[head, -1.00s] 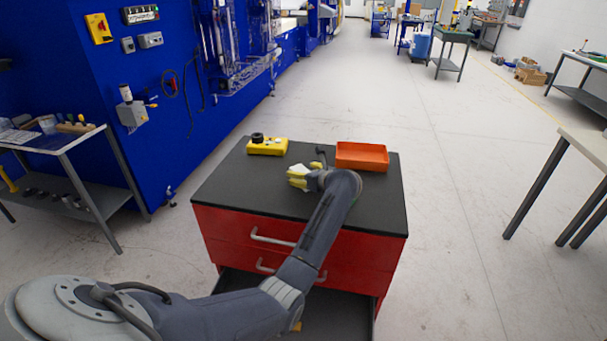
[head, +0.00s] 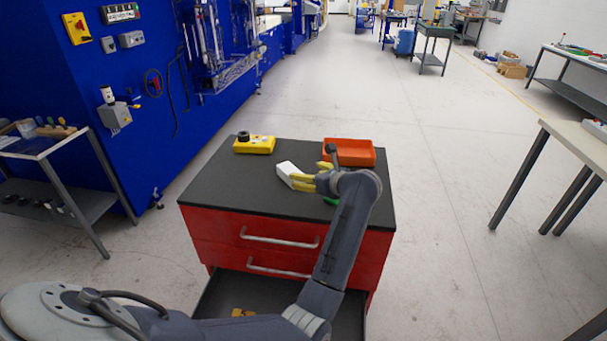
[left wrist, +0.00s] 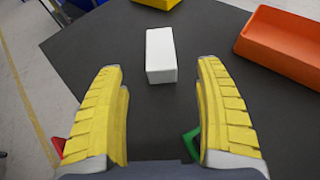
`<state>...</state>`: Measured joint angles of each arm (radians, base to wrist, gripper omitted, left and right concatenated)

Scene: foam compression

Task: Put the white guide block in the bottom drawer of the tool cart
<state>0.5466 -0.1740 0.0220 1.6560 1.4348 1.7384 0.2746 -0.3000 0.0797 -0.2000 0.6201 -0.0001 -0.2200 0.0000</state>
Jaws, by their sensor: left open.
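The white guide block (head: 291,174) lies on the dark top of the red tool cart (head: 225,225). My left gripper (head: 302,183) is just to its right in the head view. In the left wrist view the block (left wrist: 161,56) lies beyond the two yellow fingertips (left wrist: 157,72), roughly between their lines. The fingers are spread wide and hold nothing. The bottom drawer (head: 215,300) is pulled out, with a small yellow-orange item (head: 243,312) inside. My left arm covers part of this drawer. My right gripper is not in view.
On the cart top stand a yellow box with a black knob (head: 254,145) and an orange tray (head: 362,153). A green item (head: 331,201) shows beside my wrist. Side tables stand left and right, apart from the cart; the floor around is clear.

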